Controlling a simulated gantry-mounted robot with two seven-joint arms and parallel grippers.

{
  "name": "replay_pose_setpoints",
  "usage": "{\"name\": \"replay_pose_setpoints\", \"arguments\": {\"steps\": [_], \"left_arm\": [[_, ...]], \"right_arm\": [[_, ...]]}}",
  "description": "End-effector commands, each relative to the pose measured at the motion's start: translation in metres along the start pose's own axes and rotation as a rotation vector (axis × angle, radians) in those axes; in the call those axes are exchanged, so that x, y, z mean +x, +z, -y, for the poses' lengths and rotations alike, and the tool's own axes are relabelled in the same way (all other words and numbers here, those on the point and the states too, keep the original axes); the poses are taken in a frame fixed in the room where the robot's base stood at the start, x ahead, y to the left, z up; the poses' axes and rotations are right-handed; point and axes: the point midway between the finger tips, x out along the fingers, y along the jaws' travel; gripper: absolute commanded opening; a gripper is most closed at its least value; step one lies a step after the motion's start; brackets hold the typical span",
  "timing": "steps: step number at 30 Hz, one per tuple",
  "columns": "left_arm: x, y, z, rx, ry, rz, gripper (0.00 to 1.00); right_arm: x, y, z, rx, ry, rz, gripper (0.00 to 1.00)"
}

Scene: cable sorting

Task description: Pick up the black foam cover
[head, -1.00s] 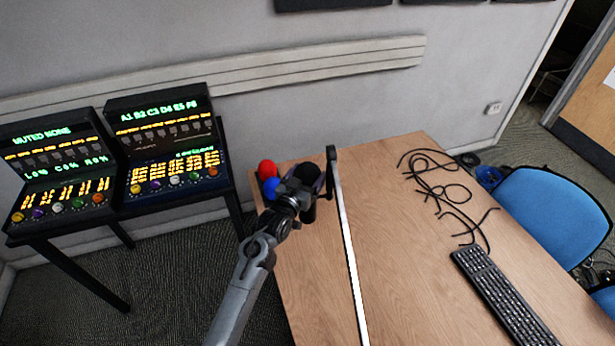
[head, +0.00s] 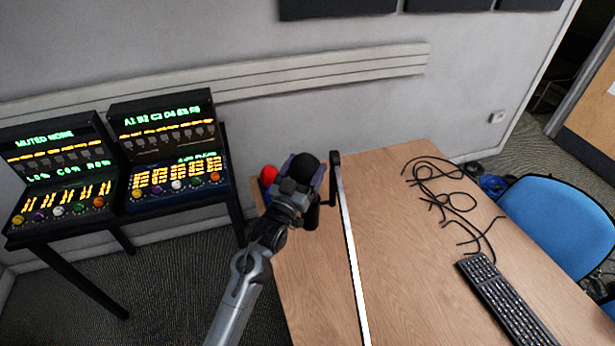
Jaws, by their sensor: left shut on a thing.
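The black foam cover (head: 304,165) is a dark round ball at the far left part of the wooden table. My left gripper (head: 300,184) is at it and shut on it. The gripper hides its lower part, and I cannot tell how far it is above the table. A red foam cover (head: 268,174) sits just to the left of my gripper. My right gripper is not in view.
A white bar with a black end (head: 350,240) runs along the table (head: 400,270) right of my gripper. Black cables (head: 440,195) and a keyboard (head: 505,300) lie further right. Two lit control panels (head: 170,150) stand left. A blue chair (head: 555,225) is at right.

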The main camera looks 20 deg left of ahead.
Motion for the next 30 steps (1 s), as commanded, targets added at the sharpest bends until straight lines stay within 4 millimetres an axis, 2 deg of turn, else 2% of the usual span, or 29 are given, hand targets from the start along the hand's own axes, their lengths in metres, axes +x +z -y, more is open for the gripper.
{"name": "replay_pose_setpoints", "arguments": {"steps": [1, 5, 12, 17, 18, 21, 30], "left_arm": [[-0.006, -0.007, 0.0, 0.001, 0.0, 0.001, 0.52], [-0.04, -0.014, -0.001, 0.0, -0.001, 0.003, 0.52], [-0.115, -0.037, -0.002, 0.001, 0.0, 0.006, 0.52], [-0.159, -0.051, -0.003, 0.0, 0.0, 0.006, 0.52], [-0.16, -0.061, -0.003, 0.001, 0.0, 0.037, 0.52], [-0.17, -0.069, -0.003, 0.002, -0.004, 0.113, 0.52], [-0.188, -0.082, -0.004, 0.001, -0.01, 0.258, 0.52]], "right_arm": [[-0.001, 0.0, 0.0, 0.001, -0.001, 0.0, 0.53], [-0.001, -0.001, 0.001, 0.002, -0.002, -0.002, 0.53], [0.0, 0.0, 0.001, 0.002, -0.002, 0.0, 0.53], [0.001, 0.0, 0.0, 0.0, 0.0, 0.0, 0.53], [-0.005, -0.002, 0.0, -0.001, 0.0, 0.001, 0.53], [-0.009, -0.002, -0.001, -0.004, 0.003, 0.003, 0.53], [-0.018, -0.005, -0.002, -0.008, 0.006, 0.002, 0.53]]}}
